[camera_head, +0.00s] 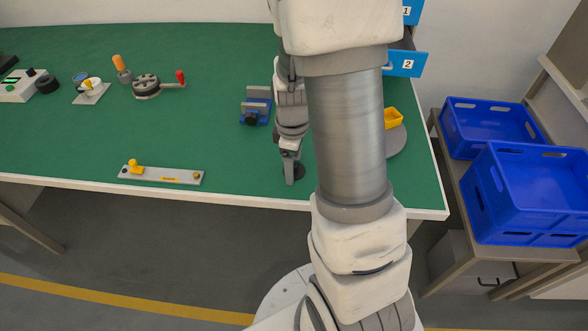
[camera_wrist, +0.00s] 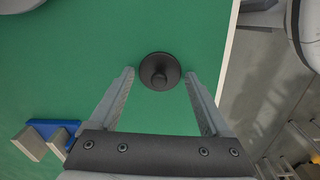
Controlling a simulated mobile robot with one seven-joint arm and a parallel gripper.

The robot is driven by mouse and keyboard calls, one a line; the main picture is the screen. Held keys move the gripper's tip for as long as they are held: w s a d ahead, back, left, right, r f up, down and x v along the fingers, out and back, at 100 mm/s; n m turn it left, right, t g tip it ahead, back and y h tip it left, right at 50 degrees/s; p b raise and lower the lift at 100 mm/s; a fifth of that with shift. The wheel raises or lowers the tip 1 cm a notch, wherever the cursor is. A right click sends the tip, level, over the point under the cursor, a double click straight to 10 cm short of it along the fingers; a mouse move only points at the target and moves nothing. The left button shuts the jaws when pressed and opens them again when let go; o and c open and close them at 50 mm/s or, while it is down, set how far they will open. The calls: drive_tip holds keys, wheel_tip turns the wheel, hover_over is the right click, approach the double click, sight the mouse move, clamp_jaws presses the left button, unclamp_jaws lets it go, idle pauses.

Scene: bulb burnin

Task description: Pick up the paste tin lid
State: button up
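The paste tin lid, a dark round disc with a raised knob, lies flat on the green table near its front edge. In the wrist view the lid (camera_wrist: 173,66) is just ahead of and between the fingertips. In the head view the lid (camera_head: 299,170) shows partly behind my gripper (camera_head: 290,178). My gripper points down over the lid with its fingers spread and nothing held between them. I cannot tell how far the fingertips are above the knob.
A blue vise (camera_head: 250,117) with grey jaws stands behind-left of the lid. A long grey plate (camera_head: 165,176) with yellow knobs lies left, along the front edge. A yellow bin (camera_head: 394,118) is to the right. Blue crates (camera_head: 530,190) stand beyond the table. Green surface left of the lid is clear.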

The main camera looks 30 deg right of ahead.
drive_tip(key=c, duration=1.1)
drive_tip(key=shift+o, duration=0.2)
drive_tip(key=shift+r, duration=0.15)
